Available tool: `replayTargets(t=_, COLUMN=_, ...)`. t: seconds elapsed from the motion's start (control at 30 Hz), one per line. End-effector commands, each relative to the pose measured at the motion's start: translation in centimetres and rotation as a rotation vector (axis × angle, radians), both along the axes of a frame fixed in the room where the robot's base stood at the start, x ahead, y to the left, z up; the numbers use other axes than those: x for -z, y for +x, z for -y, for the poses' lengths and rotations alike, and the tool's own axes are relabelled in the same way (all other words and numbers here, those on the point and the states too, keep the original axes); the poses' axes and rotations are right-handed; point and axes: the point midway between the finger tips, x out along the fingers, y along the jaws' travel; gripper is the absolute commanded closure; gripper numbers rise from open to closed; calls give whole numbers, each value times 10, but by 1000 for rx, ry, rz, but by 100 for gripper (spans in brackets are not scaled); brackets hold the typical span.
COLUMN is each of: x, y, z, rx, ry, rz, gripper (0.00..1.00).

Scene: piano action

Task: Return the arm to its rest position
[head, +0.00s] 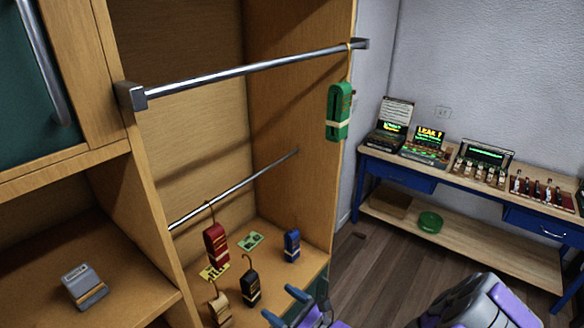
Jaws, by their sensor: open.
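My gripper (284,305) shows at the bottom edge, in front of the cabinet's lower shelf. Its two blue-grey fingers are apart, with nothing seen between them. My purple and grey arm link (470,303) shows at the bottom right. The rest of the arm is cut off by the frame edge.
A wooden cabinet (295,100) holds an upper rail (245,68) with a green item (339,110) hanging at its right end. Red (215,245), black (251,288) and blue (292,245) items are near the lower shelf.

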Motion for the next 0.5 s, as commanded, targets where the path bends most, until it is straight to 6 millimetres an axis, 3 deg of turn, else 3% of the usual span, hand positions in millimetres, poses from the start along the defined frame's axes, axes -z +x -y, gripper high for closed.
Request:
replayTargets(t=0.2, x=-19, y=-6, z=2, rx=-72, ry=-2, rz=79, gripper=12)
replayTargets(t=0.5, x=-49, y=-33, z=-21, rx=-229, ry=-30, rz=217, gripper=12)
